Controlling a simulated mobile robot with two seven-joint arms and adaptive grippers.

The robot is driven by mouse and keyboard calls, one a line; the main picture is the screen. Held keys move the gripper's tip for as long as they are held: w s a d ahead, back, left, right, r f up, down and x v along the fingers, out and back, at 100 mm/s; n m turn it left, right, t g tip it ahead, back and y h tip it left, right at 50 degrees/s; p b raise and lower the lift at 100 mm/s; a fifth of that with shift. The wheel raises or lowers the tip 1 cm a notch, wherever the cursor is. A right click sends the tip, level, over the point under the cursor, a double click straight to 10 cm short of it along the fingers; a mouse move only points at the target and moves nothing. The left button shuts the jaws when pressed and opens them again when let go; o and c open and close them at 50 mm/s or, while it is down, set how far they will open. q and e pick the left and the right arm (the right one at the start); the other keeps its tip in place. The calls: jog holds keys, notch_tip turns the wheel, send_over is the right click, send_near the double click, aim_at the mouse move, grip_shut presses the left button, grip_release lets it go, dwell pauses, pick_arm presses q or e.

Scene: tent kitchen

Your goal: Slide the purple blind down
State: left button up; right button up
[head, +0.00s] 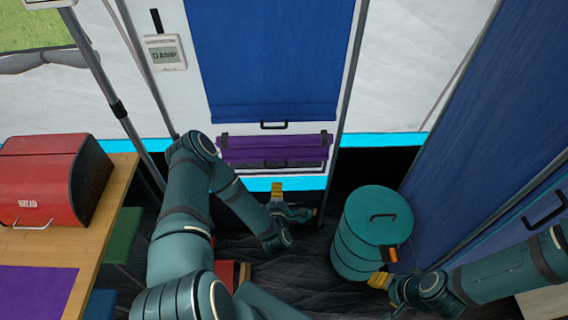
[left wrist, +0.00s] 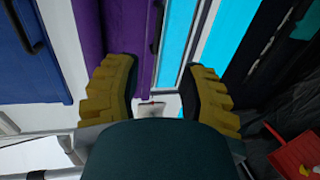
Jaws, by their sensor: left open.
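The purple blind (head: 275,147) is a short rolled or folded band low on the white wall panel in the head view, below a large blue blind (head: 265,60). A dark handle runs along its lower edge. In the left wrist view the purple blind (left wrist: 118,30) is a vertical band beyond my fingers, with its dark handle (left wrist: 155,28) at its right edge. My left gripper (head: 290,197) is open and empty, just below the purple blind and apart from it; its yellow fingers show in the left wrist view (left wrist: 161,75). My right gripper (head: 385,285) is low at the right, its fingers partly hidden.
A teal barrel (head: 375,225) stands right of my left gripper. A wooden table (head: 100,215) with a red bread box (head: 45,180) is at the left. Another blue blind (head: 480,130) hangs at the right. Metal tent poles flank the panel.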

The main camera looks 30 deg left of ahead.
aim_at(276, 167)
pick_arm(q)
jog(key=shift+s+a+b+x, duration=0.15)
jog(key=shift+b+x, duration=0.65)
jog(key=shift+x, duration=2.65)
jog(key=shift+s+a+b+x, duration=0.2)
jog(key=shift+b+x, duration=0.55)
jog(key=shift+x, duration=2.7)
jog(key=shift+o, duration=0.2)
jog(key=shift+w+a+r, duration=0.1)
jog(key=shift+w, duration=0.05)
grip_shut()
